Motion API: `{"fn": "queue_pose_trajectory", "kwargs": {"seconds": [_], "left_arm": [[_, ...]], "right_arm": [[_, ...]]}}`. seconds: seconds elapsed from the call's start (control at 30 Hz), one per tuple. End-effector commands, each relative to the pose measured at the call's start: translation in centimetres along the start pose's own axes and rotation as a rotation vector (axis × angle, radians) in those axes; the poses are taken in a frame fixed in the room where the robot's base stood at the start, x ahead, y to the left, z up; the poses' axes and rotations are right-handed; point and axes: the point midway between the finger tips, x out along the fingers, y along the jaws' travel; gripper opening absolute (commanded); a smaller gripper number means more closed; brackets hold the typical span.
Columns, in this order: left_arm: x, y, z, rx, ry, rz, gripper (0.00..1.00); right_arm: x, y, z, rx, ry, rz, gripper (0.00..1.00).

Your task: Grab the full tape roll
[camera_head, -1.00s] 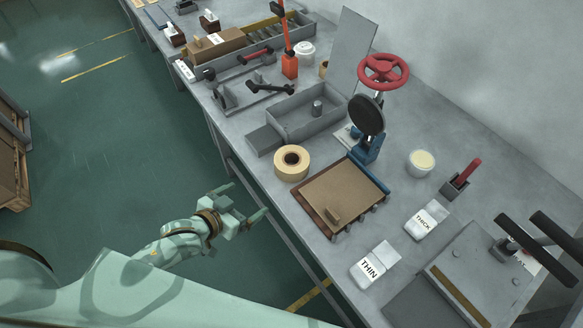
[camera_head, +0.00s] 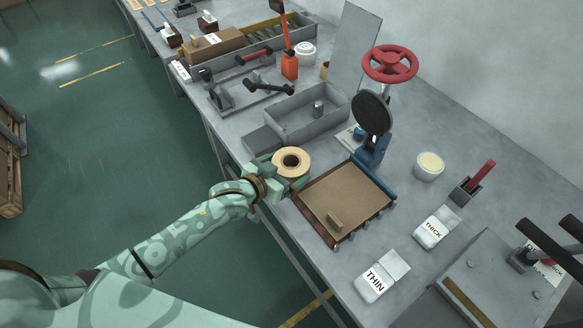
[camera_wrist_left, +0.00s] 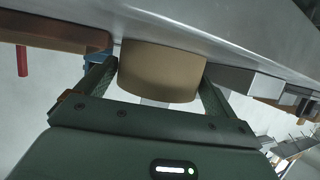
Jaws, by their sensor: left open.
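The full tape roll (camera_head: 304,176) is a tan ring with a dark centre hole, lying flat near the front edge of the workbench. My left gripper (camera_head: 281,172) reaches it from the left in the head view. In the left wrist view the roll (camera_wrist_left: 160,72) sits between the two fingers of my left gripper (camera_wrist_left: 155,82). The fingers are open, one on either side of it. I cannot tell whether either finger touches the roll. My right gripper is not in view.
A board on a brown tray (camera_head: 303,211) lies close to the roll's right. A grey open box (camera_head: 335,122) stands behind it. A blue press with a red wheel (camera_head: 389,64) stands further right. Packets marked THIN (camera_head: 371,284) and THICK (camera_head: 431,234) lie near the front.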

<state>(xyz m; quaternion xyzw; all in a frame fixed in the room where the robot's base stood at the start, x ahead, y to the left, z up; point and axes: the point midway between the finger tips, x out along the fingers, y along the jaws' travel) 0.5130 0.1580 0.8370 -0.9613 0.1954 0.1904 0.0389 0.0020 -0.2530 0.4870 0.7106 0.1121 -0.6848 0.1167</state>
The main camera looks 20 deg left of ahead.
Motion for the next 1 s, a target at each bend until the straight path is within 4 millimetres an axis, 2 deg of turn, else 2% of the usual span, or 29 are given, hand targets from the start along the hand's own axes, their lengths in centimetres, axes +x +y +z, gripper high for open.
{"fn": "queue_pose_trajectory", "kwargs": {"seconds": [0.1, 0.37, 0.4, 0.5, 0.83, 1.0], "left_arm": [[1.6, 0.0, 0.4, -0.002, -0.002, 0.0, 0.93], [1.8, 0.0, 0.1, 0.0, -0.001, 0.0, 0.93], [1.8, 0.0, 0.1, 0.0, -0.001, 0.0, 0.82], [1.7, 0.0, 0.1, 0.0, -0.001, 0.0, 0.59], [1.6, 0.0, -0.3, 0.0, 0.0, -0.001, 0.6], [0.8, 0.0, -2.2, 0.001, 0.004, -0.001, 0.6]], "right_arm": [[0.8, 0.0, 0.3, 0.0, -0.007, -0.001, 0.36], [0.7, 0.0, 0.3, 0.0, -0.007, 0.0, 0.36], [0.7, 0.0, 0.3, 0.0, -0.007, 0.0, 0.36], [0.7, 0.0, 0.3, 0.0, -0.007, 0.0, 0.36], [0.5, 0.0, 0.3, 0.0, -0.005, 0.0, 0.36], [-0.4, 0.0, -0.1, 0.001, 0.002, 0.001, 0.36]]}}
